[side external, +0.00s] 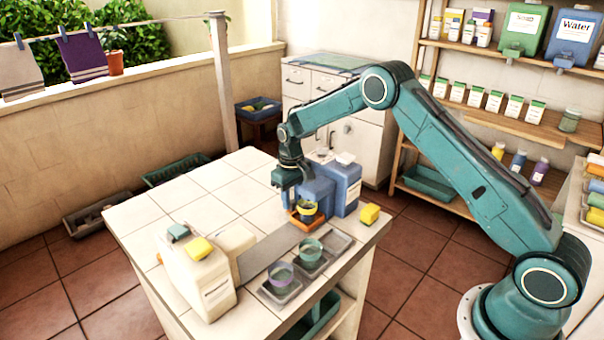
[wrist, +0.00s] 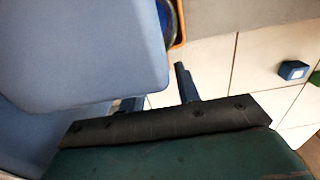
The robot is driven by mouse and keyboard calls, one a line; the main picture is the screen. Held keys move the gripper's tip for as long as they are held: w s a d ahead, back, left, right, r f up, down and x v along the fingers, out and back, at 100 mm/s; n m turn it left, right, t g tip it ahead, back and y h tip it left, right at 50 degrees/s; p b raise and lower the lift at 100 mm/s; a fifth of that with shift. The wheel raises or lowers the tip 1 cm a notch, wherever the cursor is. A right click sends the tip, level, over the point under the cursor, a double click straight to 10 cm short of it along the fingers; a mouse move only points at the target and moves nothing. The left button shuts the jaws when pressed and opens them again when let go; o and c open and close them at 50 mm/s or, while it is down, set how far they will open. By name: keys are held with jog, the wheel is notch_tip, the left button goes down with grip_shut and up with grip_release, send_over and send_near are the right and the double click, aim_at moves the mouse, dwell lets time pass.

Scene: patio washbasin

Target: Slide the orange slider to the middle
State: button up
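The orange slider (side external: 307,219) sits at the right end of a grey track panel (side external: 270,252), close against the blue housing (side external: 345,190). A yellow bowl (side external: 307,208) rests on it. In the wrist view only a thin orange edge of the slider (wrist: 180,30) shows at the top, beside the large blue housing (wrist: 85,50). My gripper (side external: 287,188) is low behind the slider and next to the blue housing. In the wrist view my gripper's fingers (wrist: 158,92) stand apart with nothing seen between them; the left one is partly hidden by the housing.
A cream box (side external: 200,280) stands at the track's left end. Grey trays (side external: 335,243) in front hold a teal bowl (side external: 311,249) and a purple bowl (side external: 281,274). A yellow block (side external: 370,213) lies at the right table edge. The tiles behind the track are mostly clear.

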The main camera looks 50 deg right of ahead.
grip_shut()
jog(key=a, duration=1.1)
jog(key=shift+o, duration=1.5)
grip_release()
jog(key=shift+r, duration=0.1)
notch_tip(320, 180, up, 14)
